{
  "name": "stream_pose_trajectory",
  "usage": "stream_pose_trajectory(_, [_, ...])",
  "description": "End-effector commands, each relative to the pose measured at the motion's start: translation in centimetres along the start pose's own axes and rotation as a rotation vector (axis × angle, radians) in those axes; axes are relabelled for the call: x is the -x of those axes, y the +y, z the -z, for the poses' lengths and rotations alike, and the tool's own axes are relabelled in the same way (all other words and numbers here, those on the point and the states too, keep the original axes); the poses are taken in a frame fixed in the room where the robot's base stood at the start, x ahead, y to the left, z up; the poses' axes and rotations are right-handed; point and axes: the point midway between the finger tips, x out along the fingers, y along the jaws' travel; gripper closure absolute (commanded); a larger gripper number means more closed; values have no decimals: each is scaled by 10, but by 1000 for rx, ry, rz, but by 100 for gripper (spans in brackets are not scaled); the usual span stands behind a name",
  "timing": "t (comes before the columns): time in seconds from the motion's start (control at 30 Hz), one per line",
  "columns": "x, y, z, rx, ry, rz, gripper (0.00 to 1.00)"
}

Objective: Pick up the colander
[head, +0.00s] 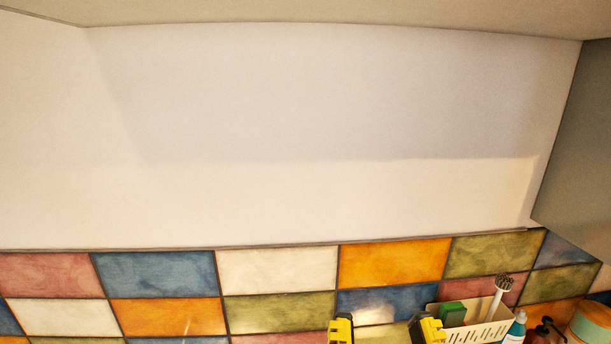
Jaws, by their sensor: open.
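I see no colander that I can make out in the head view. My gripper (384,331) shows at the bottom edge, right of the middle. Its two yellow and black fingertips stand wide apart, and only tiles show between them. The rest of my gripper is cut off by the frame. The counter or sink below the tiles is out of view.
A white slotted caddy (466,338) with a green sponge (452,314) and a brush (502,288) stands right of my gripper. A teal bottle (516,327), a dark pump bottle (543,330) and a round container (592,321) stand farther right. Patchwork tiles (278,271) line the wall.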

Motion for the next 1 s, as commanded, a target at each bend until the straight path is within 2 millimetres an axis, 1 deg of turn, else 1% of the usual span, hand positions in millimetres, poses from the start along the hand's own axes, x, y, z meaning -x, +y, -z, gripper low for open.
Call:
stream_pose_trajectory(0.03, [-17,0,46,-1,0,0,46])
stream_pose_trajectory(0.1, [-28,0,73,-3,0,0,46])
stream_pose_trajectory(0.2, [-40,0,104,-5,-1,-1,46])
stream_pose_trajectory(0.3, [-46,0,121,-7,-1,-1,46])
stream_pose_trajectory(0.37, [-48,0,125,-7,-1,-1,46])
stream_pose_trajectory(0.4, [-48,0,125,-8,-1,-1,54])
stream_pose_trajectory(0.47, [-47,0,124,-8,-1,-1,66])
stream_pose_trajectory(0.87, [-46,0,122,-6,0,-1,66])
stream_pose_trajectory(0.93, [-46,0,122,19,-1,-1,66])
stream_pose_trajectory(1.0, [-46,1,116,89,-29,-3,66])
